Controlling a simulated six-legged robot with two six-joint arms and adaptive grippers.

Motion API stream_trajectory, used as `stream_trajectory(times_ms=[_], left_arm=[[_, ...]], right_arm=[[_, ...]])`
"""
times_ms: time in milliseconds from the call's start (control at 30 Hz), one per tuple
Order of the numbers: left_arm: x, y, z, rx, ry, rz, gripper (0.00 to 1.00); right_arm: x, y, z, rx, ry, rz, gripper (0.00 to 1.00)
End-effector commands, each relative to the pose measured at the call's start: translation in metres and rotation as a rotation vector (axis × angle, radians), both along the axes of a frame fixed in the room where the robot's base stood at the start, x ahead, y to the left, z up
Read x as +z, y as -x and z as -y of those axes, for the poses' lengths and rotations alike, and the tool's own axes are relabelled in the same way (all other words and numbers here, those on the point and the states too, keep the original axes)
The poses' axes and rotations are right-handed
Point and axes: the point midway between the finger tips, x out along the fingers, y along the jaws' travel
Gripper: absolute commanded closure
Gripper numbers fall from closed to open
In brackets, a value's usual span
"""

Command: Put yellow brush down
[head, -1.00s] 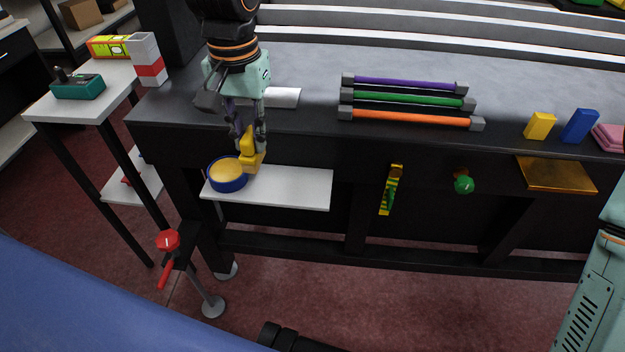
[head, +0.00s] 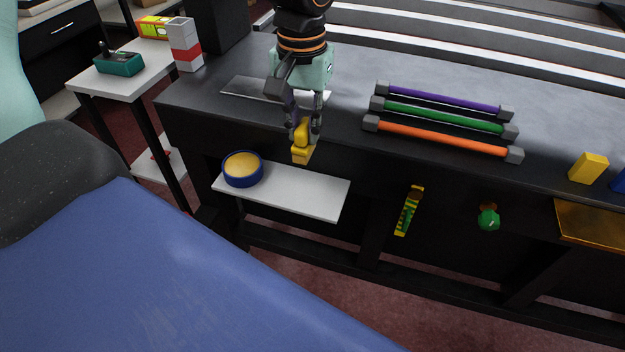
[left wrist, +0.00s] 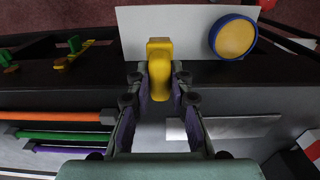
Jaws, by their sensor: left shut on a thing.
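The yellow brush (head: 301,151) is held in my left gripper (head: 304,125), which is shut on its upper part. In the head view the brush overlaps the table's front edge, above and behind the white shelf (head: 300,197). In the left wrist view the brush (left wrist: 159,68) lies between the fingertips (left wrist: 158,82), and its far end overlaps the white shelf (left wrist: 185,20). I cannot tell whether it touches anything below. My right gripper is not in view.
A blue round dish with a yellow top (head: 242,168) stands on the shelf's left end. A thin metal plate (head: 250,93) lies on the dark table (head: 340,170) behind. Orange (head: 440,138), green (head: 445,118) and purple (head: 445,99) bars lie to the right. The shelf's middle is clear.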

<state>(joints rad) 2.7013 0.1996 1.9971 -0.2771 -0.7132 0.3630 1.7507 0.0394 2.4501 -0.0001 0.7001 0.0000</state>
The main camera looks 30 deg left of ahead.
Motion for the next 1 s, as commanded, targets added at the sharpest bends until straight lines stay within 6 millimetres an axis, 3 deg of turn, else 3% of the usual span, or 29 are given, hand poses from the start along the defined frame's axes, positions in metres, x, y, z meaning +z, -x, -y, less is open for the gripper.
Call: stream_trajectory(times_ms=[200, 433, 633, 1000], left_arm=[[-0.038, 0.002, -0.001, 0.001, 0.001, -0.005, 1.0], [-0.059, 0.0, 0.0, 0.0, 0.001, -0.004, 1.0], [-0.092, -0.001, 0.002, -0.001, 0.001, -0.004, 1.0], [-0.097, -0.003, 0.003, -0.002, 0.0, -0.002, 1.0]], right_arm=[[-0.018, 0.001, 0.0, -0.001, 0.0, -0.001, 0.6], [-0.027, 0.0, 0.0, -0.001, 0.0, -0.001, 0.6], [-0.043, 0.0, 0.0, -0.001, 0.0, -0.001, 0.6], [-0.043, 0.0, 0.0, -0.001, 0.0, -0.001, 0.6]])
